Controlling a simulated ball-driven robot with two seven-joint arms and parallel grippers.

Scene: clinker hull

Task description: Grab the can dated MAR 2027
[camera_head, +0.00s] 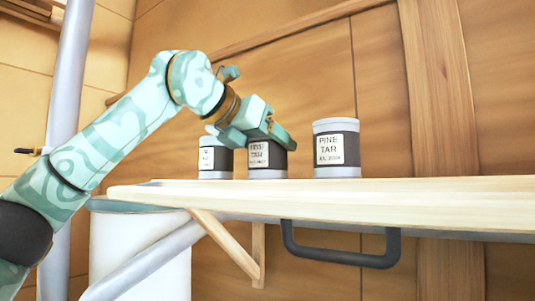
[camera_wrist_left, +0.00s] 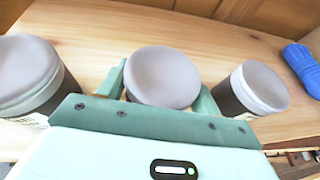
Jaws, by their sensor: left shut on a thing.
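Three grey-lidded cans with dark bands and pale labels stand in a row on a wooden shelf (camera_head: 330,200). My left gripper (camera_head: 256,136) is shut on the middle can (camera_head: 268,160), which stands at shelf level. In the left wrist view the middle can (camera_wrist_left: 162,76) sits between the two green fingers. Its label reads PINE TAR, but its date line is too small to read surely. The left can (camera_head: 215,160) is partly covered by the gripper and its date is unreadable. The right can (camera_head: 337,148) reads PINE TAR with a blurred date, perhaps ending 2026. My right gripper is out of view.
In the left wrist view the two other cans stand close on either side of the fingers, and a blue rolled item (camera_wrist_left: 302,68) lies on the right. A dark handle (camera_head: 340,256) hangs below the shelf's front. A white drum (camera_head: 135,250) stands beneath. The shelf's right part is clear.

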